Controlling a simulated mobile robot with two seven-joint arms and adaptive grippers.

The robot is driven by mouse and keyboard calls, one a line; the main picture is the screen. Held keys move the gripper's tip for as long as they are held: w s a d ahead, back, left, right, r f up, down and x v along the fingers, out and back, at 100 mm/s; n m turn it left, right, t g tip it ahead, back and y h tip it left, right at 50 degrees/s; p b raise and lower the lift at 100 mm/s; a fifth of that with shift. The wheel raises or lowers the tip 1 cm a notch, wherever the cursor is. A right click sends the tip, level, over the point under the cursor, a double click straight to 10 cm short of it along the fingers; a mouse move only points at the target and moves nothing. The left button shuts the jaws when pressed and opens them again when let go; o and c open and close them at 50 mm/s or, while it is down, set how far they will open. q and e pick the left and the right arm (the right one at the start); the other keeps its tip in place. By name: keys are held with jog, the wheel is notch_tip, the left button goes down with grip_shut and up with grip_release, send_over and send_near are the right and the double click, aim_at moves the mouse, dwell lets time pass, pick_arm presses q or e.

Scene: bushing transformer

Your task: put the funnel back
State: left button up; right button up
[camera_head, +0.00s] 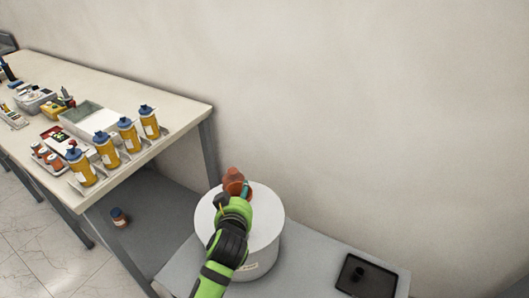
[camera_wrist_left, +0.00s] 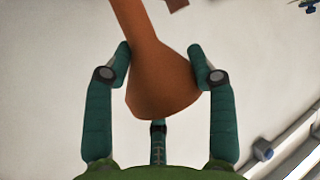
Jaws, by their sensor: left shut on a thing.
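The orange-brown funnel (camera_head: 233,181) shows above the far side of a white round drum in the head view. In the left wrist view the funnel (camera_wrist_left: 162,72) fills the middle, its wide end towards me and its narrow neck towards the top. My left gripper (camera_head: 245,189) is shut on the funnel. In the left wrist view the gripper's fingertips (camera_wrist_left: 162,66) press on both sides of it. Whether the funnel touches the drum is hard to tell. My right gripper is not in either view.
The white drum (camera_head: 262,218) stands on a low grey surface (camera_head: 315,262). A black tray (camera_head: 367,276) lies at its right. The workbench (camera_head: 185,103) at left holds several yellow bottles (camera_head: 129,135) and boxes. A small brown bottle (camera_head: 119,217) stands below the bench.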

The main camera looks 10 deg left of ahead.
pick_arm(q)
jog(key=s+a+m+h, duration=0.4)
jog(key=s+a, duration=0.1)
jog(key=s+d+r+m+g+h, duration=0.2)
jog(key=s+r+m+g+h, duration=0.3)
jog(key=s+r+m+h, duration=0.4)
jog(key=shift+s+d+r+g, duration=0.4)
jog(key=shift+s+r, duration=0.5)
jog(key=shift+s, duration=0.2)
